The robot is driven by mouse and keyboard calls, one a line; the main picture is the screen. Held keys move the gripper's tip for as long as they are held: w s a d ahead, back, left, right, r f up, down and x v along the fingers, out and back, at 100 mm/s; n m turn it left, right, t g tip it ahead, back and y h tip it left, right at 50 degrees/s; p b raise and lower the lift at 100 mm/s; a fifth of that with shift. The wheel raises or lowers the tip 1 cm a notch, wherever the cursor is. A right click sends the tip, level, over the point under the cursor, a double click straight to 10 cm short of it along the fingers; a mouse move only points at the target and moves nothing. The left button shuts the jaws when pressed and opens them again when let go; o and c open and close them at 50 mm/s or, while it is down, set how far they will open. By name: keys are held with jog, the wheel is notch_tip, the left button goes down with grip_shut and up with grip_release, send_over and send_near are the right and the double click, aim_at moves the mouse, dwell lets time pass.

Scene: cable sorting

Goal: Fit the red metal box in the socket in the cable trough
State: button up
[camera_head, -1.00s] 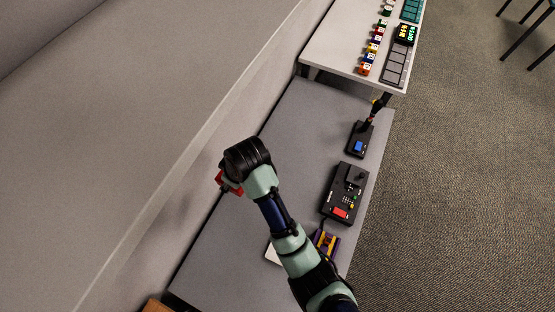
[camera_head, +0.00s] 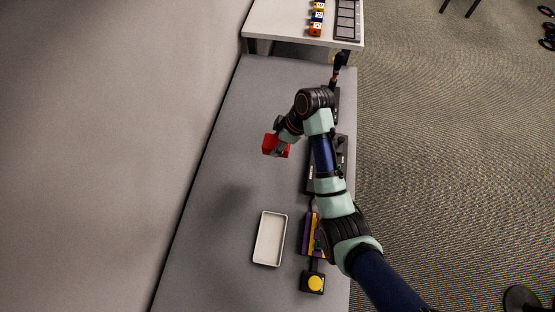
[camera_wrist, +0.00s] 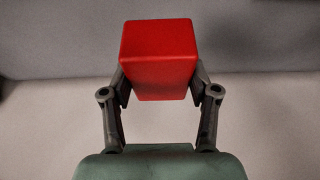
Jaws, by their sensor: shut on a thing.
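The red metal box (camera_head: 275,146) is held above the grey table in the head view, left of the dark devices. In the wrist view the red box (camera_wrist: 158,60) sits between both fingers, with its flat end and lower side showing. My gripper (camera_head: 281,140) is shut on it; the fingers also show in the wrist view (camera_wrist: 158,85). A purple and yellow device (camera_head: 309,232), partly hidden behind my arm, stands at the table's right side. I cannot tell which part is the cable trough, and no socket can be made out.
A white tray (camera_head: 259,240) lies on the grey table (camera_head: 215,245). A box with a yellow button (camera_head: 314,284) is near the right edge. My arm partly covers a black device (camera_head: 342,160). A white table (camera_head: 275,25) holds small coloured blocks. The table's left part is clear.

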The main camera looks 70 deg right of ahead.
notch_tip(320, 180, down, 15)
jog(key=b, duration=0.3)
jog(key=shift+r+b, duration=0.15)
jog(key=shift+b, duration=0.15)
jog(key=shift+f, duration=0.2)
jog(key=o, duration=1.4)
jog(key=shift+c, duration=0.2)
jog(key=shift+r, duration=0.15)
jog(key=p+v, duration=0.3)
jog(key=v, duration=0.9)
jog(key=shift+p, duration=0.3)
jog(key=shift+w+r, duration=0.1)
jog(key=shift+w, duration=0.1)
